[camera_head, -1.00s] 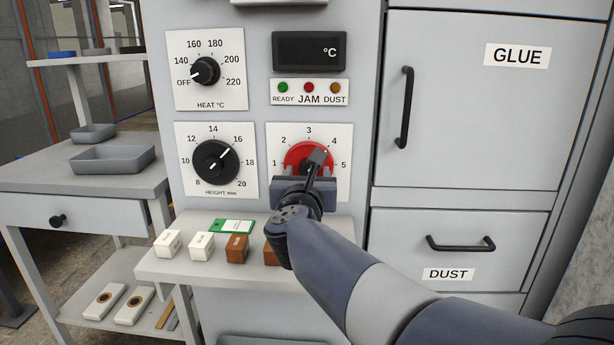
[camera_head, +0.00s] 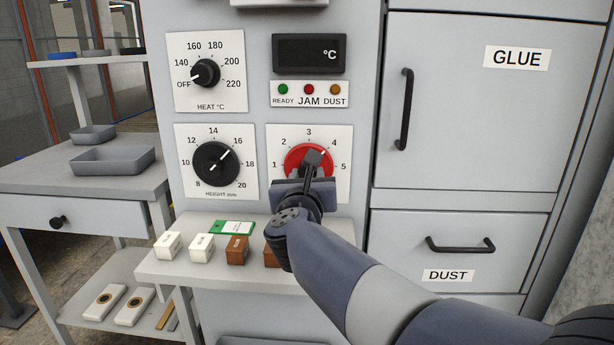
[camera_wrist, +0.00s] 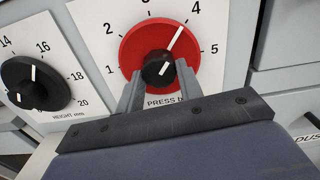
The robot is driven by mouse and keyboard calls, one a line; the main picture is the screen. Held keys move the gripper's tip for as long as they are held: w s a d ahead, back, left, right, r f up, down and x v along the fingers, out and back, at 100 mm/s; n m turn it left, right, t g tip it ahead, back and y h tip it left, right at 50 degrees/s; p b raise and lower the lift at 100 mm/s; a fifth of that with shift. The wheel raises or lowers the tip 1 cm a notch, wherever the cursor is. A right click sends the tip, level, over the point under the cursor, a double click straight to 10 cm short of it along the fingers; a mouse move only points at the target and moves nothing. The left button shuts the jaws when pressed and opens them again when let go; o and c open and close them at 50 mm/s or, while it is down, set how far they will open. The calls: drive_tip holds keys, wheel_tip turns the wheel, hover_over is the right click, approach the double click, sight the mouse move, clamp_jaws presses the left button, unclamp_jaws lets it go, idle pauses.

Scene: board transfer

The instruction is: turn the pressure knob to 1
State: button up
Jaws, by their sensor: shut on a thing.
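The pressure knob (camera_head: 296,157) is a red disc with a black centre grip on a white plate marked 1 to 5. In the wrist view the knob (camera_wrist: 135,54) faces me, and its white pointer line points at about 4. My gripper (camera_wrist: 158,78) is shut on the black centre grip, with one finger on each side of it. In the head view my gripper (camera_head: 313,162) covers the lower right of the knob and most of the label under it.
The height knob (camera_head: 216,164) is just left, with the heat knob (camera_head: 206,73) above it. A dark display (camera_head: 309,53) and three lamps sit above the pressure knob.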

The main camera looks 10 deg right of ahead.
drive_tip(key=shift+r+n+p, duration=0.15)
drive_tip(key=shift+n+p, duration=6.25)
drive_tip(key=shift+n, duration=6.6)
drive_tip(key=o, duration=1)
drive_tip(key=shift+s, duration=0.1)
drive_tip(key=p+v, duration=0.1)
drive_tip(key=v, duration=0.9)
drive_tip(key=shift+s, duration=0.35)
